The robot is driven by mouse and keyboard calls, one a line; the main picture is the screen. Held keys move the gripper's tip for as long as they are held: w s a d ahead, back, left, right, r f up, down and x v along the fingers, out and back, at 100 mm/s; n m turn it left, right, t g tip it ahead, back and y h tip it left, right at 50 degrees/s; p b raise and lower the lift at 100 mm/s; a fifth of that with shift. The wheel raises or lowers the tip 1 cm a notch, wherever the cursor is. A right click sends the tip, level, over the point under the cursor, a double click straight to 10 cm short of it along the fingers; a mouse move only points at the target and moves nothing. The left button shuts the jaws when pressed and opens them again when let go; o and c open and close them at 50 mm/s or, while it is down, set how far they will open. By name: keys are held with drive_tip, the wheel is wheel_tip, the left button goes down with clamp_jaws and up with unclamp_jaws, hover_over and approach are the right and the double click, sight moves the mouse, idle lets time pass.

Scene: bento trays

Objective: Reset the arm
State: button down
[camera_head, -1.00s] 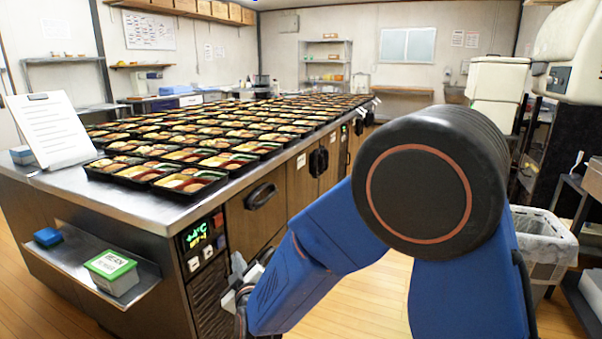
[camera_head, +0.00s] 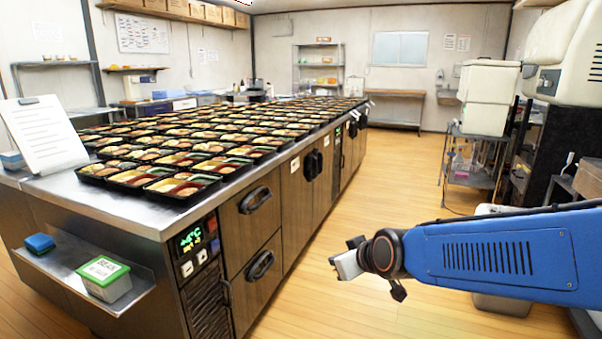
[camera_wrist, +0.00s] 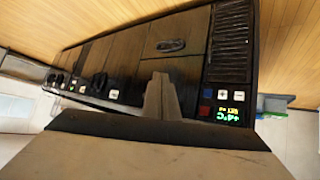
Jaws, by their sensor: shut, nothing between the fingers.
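My gripper (camera_head: 346,262) is in the lower middle of the head view, at the end of my blue arm that reaches in from the right edge. It hangs over the open floor, to the right of the steel counter's drawers and apart from them. In the wrist view my gripper (camera_wrist: 160,98) shows its fingers together, with nothing between them. Beyond the fingers the wrist view shows the counter front (camera_wrist: 135,55) with its handles and green display, turned about in the picture.
The steel counter (camera_head: 135,219) carries many bento trays (camera_head: 188,187) in rows. A side shelf (camera_head: 75,262) holds a green-lidded box (camera_head: 104,278) and a blue item (camera_head: 40,243). Shelving and white bins (camera_head: 488,83) stand at the right. Wooden floor (camera_head: 395,180) lies clear between.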

drive_tip(key=s+d+f+m+g+h, duration=0.1)
drive_tip(key=s+d+m+g+h, duration=0.1)
drive_tip(key=s+d, duration=0.8)
drive_tip(key=s+d+m+g+h, duration=0.2)
drive_tip(key=s+d+m, duration=0.2)
drive_tip(key=s+d, duration=0.5)
drive_tip(key=s, duration=0.5)
drive_tip(key=shift+s+d+f+g, duration=0.15)
drive_tip(key=shift+d+f+g, duration=0.25)
